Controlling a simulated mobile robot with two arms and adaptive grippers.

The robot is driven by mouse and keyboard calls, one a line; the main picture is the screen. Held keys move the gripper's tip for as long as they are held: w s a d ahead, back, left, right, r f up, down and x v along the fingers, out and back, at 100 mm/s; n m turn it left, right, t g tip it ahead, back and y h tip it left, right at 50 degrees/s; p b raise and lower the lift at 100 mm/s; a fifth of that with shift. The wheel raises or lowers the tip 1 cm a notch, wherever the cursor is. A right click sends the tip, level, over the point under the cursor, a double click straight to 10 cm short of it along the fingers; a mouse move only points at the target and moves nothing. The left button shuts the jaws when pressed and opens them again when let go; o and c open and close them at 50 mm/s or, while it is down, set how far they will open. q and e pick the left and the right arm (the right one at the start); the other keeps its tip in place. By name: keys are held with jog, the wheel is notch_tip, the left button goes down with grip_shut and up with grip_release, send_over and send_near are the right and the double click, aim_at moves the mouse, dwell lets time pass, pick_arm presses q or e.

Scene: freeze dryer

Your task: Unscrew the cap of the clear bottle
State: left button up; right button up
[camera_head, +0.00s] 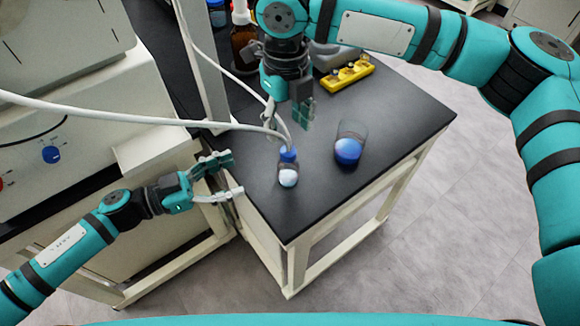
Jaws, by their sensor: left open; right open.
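A small clear bottle (288,175) with a blue cap (288,155) and a whitish lower part stands near the left front edge of the black table. A white tube runs down to its cap. My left gripper (236,175) is open and empty, to the left of the bottle, its fingers pointing toward it without touching. My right gripper (289,116) is open, pointing down, and appears above and behind the cap. A second clear container (351,131) with a rounded blue part (347,151) is on the table to the right.
The black table top (400,125) is clear at the right and front. A brown bottle (243,48) stands at the back left. A white machine (60,130) with a blue knob (51,154) is at the left.

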aim_at(282, 159)
pick_arm(q)
jog(key=x, duration=1.3)
jog(key=shift+w+d, duration=0.2)
jog(key=shift+d, duration=0.15)
grip_shut()
jog(key=shift+s+f, duration=0.1)
jog(key=shift+f, duration=0.15)
jog(key=c, duration=0.8)
grip_release()
jog(key=shift+a, duration=0.1)
jog(key=o, duration=0.4)
jog(key=shift+c, duration=0.2)
